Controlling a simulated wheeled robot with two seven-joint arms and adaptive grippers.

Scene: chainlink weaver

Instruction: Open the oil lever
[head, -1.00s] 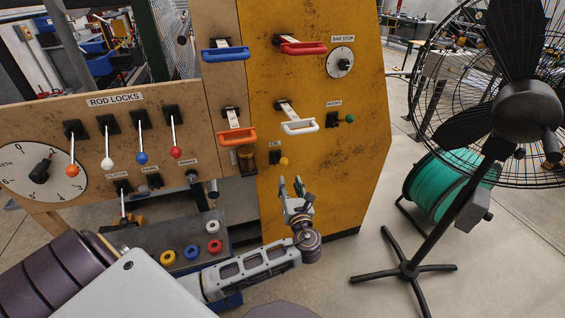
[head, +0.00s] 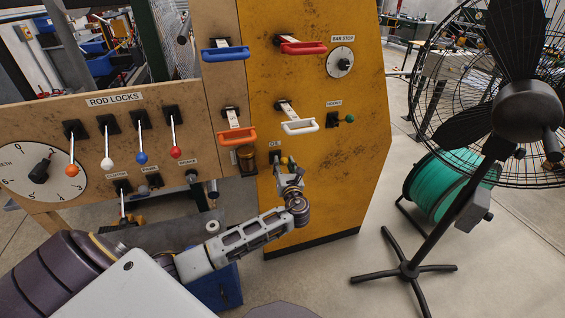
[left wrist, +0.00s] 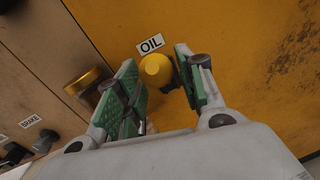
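The oil lever shows as a round yellow knob (head: 284,160) low on the yellow panel, beside the OIL label (head: 274,144). In the left wrist view the yellow knob (left wrist: 155,69) lies between the two green-padded fingers, near their tips. My left gripper (head: 287,168) is open around the knob. A gap shows on the knob's left; the right finger is close to it, and I cannot tell whether it touches. The lever's shaft is hidden behind the knob. My right gripper is not in view.
A brass cup (left wrist: 84,84) sits just left of the fingers. The orange handle (head: 238,136) and white handle (head: 300,127) stick out above. A green knob (head: 350,118) is to the upper right. A black fan (head: 528,105) stands at right, with open floor before it.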

